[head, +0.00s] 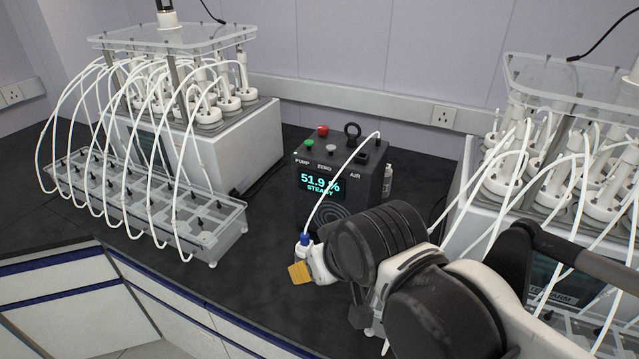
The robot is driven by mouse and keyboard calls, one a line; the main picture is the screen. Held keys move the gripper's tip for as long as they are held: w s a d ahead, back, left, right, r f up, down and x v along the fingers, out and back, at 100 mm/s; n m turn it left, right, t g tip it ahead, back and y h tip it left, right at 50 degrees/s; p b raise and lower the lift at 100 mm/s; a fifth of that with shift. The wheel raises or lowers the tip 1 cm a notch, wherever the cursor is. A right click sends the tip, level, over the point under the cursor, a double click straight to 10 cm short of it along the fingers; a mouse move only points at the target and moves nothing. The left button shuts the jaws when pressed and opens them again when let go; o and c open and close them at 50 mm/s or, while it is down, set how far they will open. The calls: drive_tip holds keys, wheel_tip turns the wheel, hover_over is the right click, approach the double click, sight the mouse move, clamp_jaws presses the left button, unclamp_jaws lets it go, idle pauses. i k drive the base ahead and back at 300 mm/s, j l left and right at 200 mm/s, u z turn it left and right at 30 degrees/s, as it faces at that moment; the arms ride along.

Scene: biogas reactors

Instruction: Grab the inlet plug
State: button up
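A thin white tube (325,195) runs from the top of the black gas analyser (345,165) down to a blue fitting (304,239), which looks like the inlet plug. My gripper (308,264) is at the blue fitting, in front of the analyser and low over the bench. A yellow-tan piece (300,273) shows at its tip. The blue fitting sits just above the white part of my gripper, and they overlap in this view. My arm hides most of the gripper, so I cannot tell whether its fingers are closed on the fitting.
The analyser display reads 51.9 % STEADY. A reactor unit (235,140) with white tubes stands at the left, behind a clear tray (225,240) with several cells. Another reactor unit (580,185) stands at the right, partly behind my arm. Dark bench (255,290) is clear left of my gripper.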

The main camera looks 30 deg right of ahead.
sight(305, 237)
drive_tip(key=j+z, duration=0.2)
drive_tip(key=j, duration=0.3)
drive_tip(key=k+j+z, duration=0.2)
drive_tip(key=j, duration=0.3)
drive_tip(key=j+z, duration=0.2)
drive_tip(key=j, duration=0.35)
drive_tip(key=k, duration=0.05)
